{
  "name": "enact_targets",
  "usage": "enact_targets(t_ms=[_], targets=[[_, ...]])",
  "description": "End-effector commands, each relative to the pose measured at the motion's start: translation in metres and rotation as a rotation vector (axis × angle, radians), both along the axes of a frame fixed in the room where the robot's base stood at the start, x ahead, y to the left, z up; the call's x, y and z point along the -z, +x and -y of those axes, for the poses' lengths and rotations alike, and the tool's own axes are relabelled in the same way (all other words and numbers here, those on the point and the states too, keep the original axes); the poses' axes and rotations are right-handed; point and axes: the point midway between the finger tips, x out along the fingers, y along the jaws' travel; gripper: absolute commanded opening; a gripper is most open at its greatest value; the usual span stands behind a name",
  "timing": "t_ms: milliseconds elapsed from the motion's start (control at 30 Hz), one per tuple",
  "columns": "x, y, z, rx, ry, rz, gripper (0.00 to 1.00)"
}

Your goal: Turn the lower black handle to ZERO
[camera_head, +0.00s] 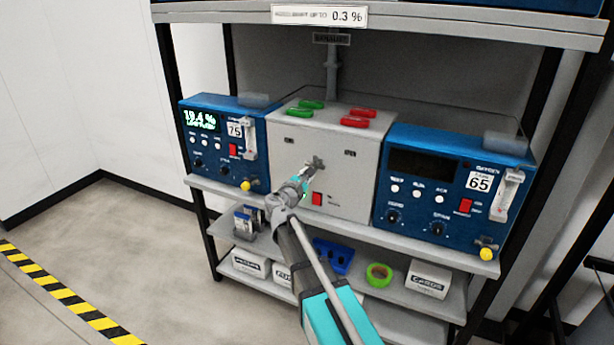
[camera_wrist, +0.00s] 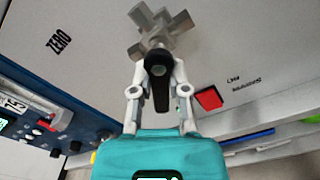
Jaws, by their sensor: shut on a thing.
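The black handle (camera_wrist: 160,78) shows in the wrist view on the front of the grey panel. It sits at a silver cross-shaped fitting (camera_wrist: 163,32), and its long end points down the picture, toward my gripper. The ZERO label (camera_wrist: 60,42) is on the panel to the left, and the handle does not point at it. My gripper (camera_wrist: 160,90) is shut on the handle, one finger on each side. In the head view my gripper (camera_head: 306,176) reaches the middle of the grey box (camera_head: 340,188), where it partly hides the handle and fitting.
A blue analyser (camera_head: 222,172) stands left of the grey box and another (camera_head: 440,150) stands right. A red switch (camera_head: 317,199) is close to my gripper. Green and red handles (camera_head: 355,122) lie on top of the box. The lower shelf holds boxes and green tape (camera_head: 379,275).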

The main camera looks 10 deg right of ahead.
Motion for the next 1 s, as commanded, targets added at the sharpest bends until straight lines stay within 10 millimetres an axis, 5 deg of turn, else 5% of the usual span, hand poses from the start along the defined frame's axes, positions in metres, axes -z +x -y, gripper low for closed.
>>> enact_targets(t_ms=[1000], targets=[[-0.016, 0.009, -0.008, -0.005, 0.729, 0.532, 0.00]])
